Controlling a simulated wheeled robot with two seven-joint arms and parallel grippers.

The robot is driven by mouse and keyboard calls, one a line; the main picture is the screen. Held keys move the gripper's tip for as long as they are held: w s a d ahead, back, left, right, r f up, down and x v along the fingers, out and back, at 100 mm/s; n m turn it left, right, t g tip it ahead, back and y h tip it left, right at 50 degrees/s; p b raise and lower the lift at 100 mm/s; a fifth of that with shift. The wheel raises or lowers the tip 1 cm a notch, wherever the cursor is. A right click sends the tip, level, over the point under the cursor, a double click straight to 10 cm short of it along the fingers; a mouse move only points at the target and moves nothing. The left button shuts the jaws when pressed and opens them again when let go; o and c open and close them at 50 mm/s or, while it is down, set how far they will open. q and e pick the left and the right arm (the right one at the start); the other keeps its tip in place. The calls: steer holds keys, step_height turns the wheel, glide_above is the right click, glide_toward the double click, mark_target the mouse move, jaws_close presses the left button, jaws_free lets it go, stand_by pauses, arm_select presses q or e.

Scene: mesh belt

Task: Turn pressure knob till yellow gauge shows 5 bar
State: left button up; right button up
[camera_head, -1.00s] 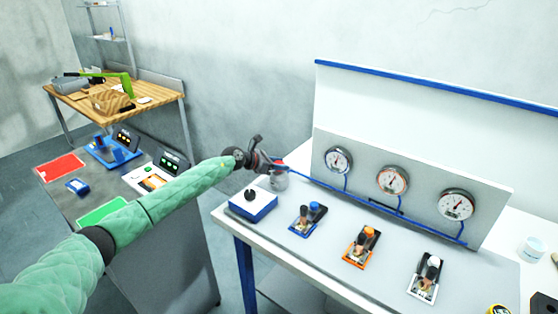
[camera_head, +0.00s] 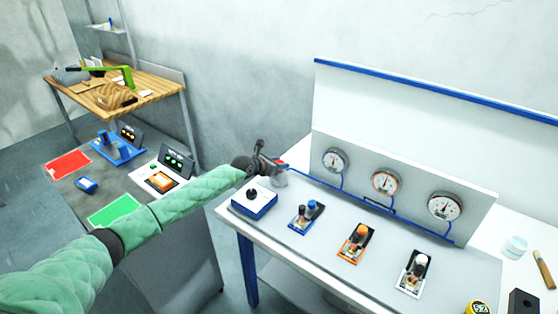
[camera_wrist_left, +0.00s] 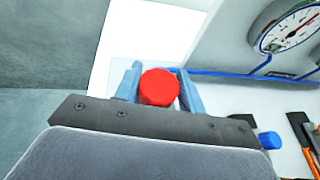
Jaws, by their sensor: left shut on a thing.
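A red round knob (camera_wrist_left: 160,88) sits between the two blue-grey fingers of my left gripper (camera_wrist_left: 158,80) in the wrist view. The gripper is shut on it. In the head view my left gripper (camera_head: 274,163) is at the left end of the blue pipe, and a bit of red shows at its tip. Three round gauges stand on the grey panel: a grey-rimmed left one (camera_head: 335,160), an orange-rimmed middle one (camera_head: 386,181) and a grey-rimmed right one (camera_head: 444,206). No rim looks clearly yellow. The needle readings are too small to tell. My right gripper is out of view.
On the white bench (camera_head: 290,225) are a blue-and-white box with a black knob (camera_head: 253,203), and blue (camera_head: 305,217), orange (camera_head: 355,245) and white (camera_head: 413,273) valve units. A blue pipe (camera_head: 375,203) runs below the gauges. A jar (camera_head: 515,247) stands at right.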

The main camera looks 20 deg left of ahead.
arm_select(q)
steer(key=shift+t+p, duration=0.3)
steer(key=shift+n+y, duration=0.3)
steer(key=o, duration=1)
steer(key=shift+a, duration=0.1)
steer(key=shift+c, duration=0.2)
